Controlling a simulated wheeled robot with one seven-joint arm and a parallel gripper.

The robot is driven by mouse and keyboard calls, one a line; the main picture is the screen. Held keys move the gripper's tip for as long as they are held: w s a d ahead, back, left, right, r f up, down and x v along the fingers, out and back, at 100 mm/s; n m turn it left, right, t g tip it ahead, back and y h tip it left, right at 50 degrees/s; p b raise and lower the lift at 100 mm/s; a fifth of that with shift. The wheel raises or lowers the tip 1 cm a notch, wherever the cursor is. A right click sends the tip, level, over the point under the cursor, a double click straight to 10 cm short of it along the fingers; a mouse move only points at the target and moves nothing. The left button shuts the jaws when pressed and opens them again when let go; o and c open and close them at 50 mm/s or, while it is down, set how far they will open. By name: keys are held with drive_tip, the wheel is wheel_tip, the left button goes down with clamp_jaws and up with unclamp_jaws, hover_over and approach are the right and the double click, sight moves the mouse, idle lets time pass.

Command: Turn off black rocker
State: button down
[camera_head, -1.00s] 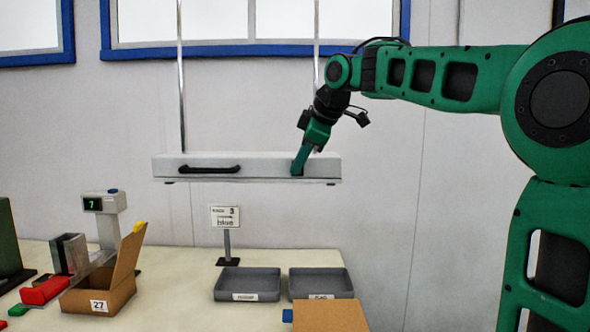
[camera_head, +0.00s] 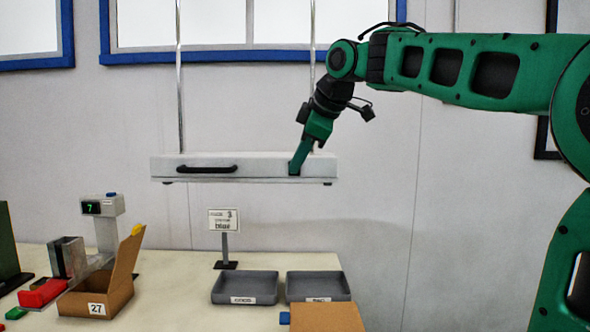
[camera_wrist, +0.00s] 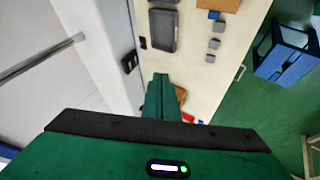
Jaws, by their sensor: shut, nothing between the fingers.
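A white box-shaped housing (camera_head: 258,167) hangs on two rods above the table, with a black handle (camera_head: 207,169) on its front face. The black rocker (camera_wrist: 129,63) shows as a small dark block on the housing's face in the wrist view. In the head view my gripper hides most of it. My gripper (camera_head: 293,172) is shut and empty, pointing down at the right part of the housing front. Its green fingers also show in the wrist view (camera_wrist: 160,80). They look close to the rocker; I cannot tell whether they touch it.
Below stand two grey trays (camera_head: 245,300), a sign on a post (camera_head: 224,220), an open cardboard box (camera_head: 98,302) and a scale-like device with a green display (camera_head: 103,207). A brown box (camera_head: 326,318) is at the front.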

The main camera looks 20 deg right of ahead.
drive_tip(key=s+v, duration=0.1)
drive_tip(key=v, duration=0.6)
drive_tip(key=shift+s+f, duration=0.15)
drive_tip(key=shift+f, duration=0.05)
drive_tip(key=shift+d+f, duration=0.1)
drive_tip(key=s+d+f+m+g, duration=0.1)
drive_tip(key=s+d+f+m, duration=0.2)
drive_tip(key=f, duration=0.4)
drive_tip(key=s+d+f+m+g+h, duration=0.1)
drive_tip(key=s+d+f+m, duration=0.25)
drive_tip(key=f, duration=0.35)
drive_tip(key=s+d+f+m+g, duration=0.1)
drive_tip(key=s+d+f+m, duration=0.25)
drive_tip(key=f, duration=0.35)
drive_tip(key=s+d+f+m+g, duration=0.1)
drive_tip(key=s+f+m, duration=0.3)
drive_tip(key=s+f, duration=0.5)
drive_tip(key=s+d+f+m+g, duration=0.1)
drive_tip(key=s+f+m+g, duration=0.2)
drive_tip(key=s+f, duration=0.7)
drive_tip(key=shift+s+d+m+g+h, duration=0.35)
drive_tip(key=shift+s+m, duration=0.2)
drive_tip(key=shift+m, duration=0.65)
